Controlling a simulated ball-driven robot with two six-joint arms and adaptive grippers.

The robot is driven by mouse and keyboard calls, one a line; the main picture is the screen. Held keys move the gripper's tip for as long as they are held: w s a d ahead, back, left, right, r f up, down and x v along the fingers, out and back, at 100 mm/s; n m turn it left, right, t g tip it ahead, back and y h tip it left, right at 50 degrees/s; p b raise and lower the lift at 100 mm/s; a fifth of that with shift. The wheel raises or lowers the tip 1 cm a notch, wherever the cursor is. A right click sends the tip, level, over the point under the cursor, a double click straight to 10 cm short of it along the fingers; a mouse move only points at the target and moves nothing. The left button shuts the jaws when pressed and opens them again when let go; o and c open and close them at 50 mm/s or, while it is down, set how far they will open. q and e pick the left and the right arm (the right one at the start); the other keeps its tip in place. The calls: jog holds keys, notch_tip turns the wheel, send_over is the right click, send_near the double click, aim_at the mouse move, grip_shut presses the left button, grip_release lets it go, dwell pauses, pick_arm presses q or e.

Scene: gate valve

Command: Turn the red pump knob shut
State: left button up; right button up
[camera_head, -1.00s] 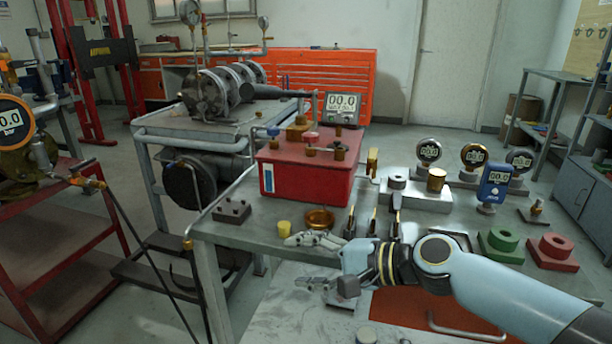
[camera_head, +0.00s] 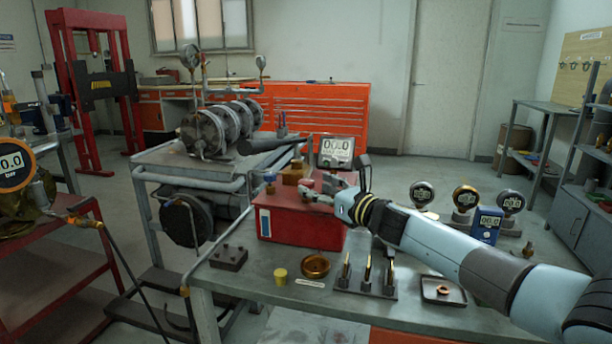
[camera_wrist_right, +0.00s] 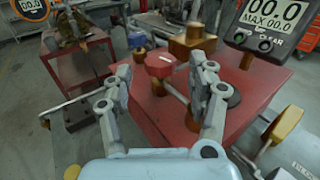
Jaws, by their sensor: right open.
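The red pump (camera_head: 285,222) is a red box with brass fittings on top, on the grey workbench. Its red knob (camera_wrist_right: 159,65) is a faceted cap with a pale mark, on top of the pump in the right wrist view. My right gripper (camera_head: 318,188) is over the pump's top in the head view. In the right wrist view my right gripper (camera_wrist_right: 166,76) is open, with one finger on each side of the knob and visible gaps to it. In the head view the fingers largely hide the knob. My left gripper is not in view.
A digital display (camera_head: 336,151) reading 00.0 stands just behind the pump. A brass dish (camera_head: 315,266), a yellow plug (camera_head: 280,275) and a rack of upright tools (camera_head: 366,275) are in front. Several gauges stand at the right, partly behind my arm.

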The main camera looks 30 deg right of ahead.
aim_at(311, 185)
jog(key=shift+w+a, duration=0.2)
jog(key=shift+w, duration=2.1)
jog(key=shift+c, duration=0.4)
jog(key=shift+f, duration=0.1)
grip_shut()
